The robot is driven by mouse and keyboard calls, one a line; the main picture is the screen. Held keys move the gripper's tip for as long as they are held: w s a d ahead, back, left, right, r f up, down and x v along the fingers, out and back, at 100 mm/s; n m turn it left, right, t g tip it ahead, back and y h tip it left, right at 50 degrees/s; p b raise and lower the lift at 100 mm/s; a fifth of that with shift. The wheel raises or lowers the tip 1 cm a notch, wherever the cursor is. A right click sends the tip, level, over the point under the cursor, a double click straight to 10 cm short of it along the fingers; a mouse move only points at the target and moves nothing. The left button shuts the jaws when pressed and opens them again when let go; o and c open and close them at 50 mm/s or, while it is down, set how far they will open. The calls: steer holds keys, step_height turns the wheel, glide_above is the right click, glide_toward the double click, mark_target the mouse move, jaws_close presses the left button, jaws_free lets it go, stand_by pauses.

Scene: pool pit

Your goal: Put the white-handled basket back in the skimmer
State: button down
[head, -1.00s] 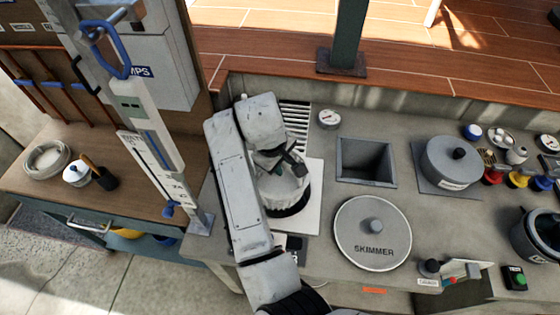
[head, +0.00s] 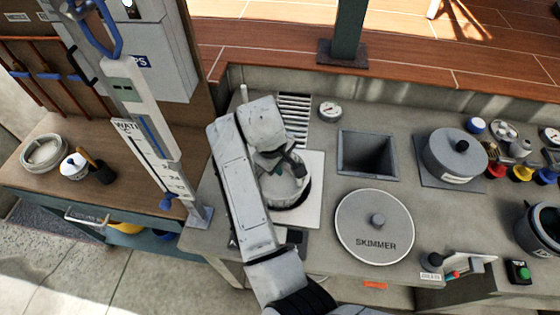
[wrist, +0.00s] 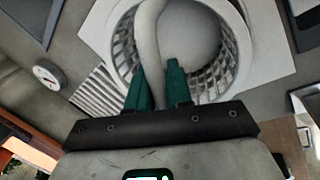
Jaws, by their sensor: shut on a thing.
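The white slatted basket (head: 281,187) is at the round skimmer opening (head: 300,198) in a pale square plate (head: 314,172). It appears partly down inside the opening, with a dark gap at its right and lower side. In the wrist view, the basket (wrist: 220,72) shows its open top and slatted wall, with the white handle (wrist: 149,40) arching toward me. My gripper (head: 275,163) is above the basket; its green fingers (wrist: 156,82) are shut on the handle. My arm hides the basket's left side, and its seating depth cannot be told.
The round grey SKIMMER lid (head: 376,232) lies on the counter right of the plate. Behind it is an empty square recess (head: 367,158). A grey lidded pot (head: 455,158) stands farther right. A vent grille (head: 294,112) and gauge (head: 330,110) are behind the plate.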

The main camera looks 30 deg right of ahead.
mark_target(279, 188)
steer(key=shift+a+b+x, duration=0.2)
steer(key=shift+b+x, duration=0.15)
steer(key=shift+x, duration=0.5)
steer(key=shift+a+b+x, duration=0.15)
steer(key=shift+b+x, duration=0.2)
steer(key=shift+x, duration=0.45)
steer(key=shift+s+f, duration=0.15)
steer(key=shift+f, duration=0.1)
steer(key=shift+s+a+b+x, duration=0.1)
steer(key=shift+a+b+x, duration=0.1)
steer(key=shift+b+x, duration=0.45)
steer(key=shift+s+a+b+x, duration=0.1)
steer(key=shift+a+b+x, duration=0.1)
steer(key=shift+x, duration=0.85)
steer(key=shift+a+b+x, duration=0.2)
steer(key=shift+b+x, duration=0.25)
steer(key=shift+x, duration=0.4)
steer(key=shift+f, duration=0.25)
steer(key=shift+a+b+x, duration=0.25)
steer(key=shift+b+x, duration=0.35)
steer(key=shift+x, duration=0.55)
steer(key=shift+a+b+x, duration=0.25)
steer(key=shift+b+x, duration=0.3)
steer(key=shift+x, duration=0.6)
steer(key=shift+s+f, duration=0.2)
steer(key=shift+f, duration=0.25)
steer(key=c, duration=0.8)
jaws_free()
steer(key=shift+r, duration=0.15)
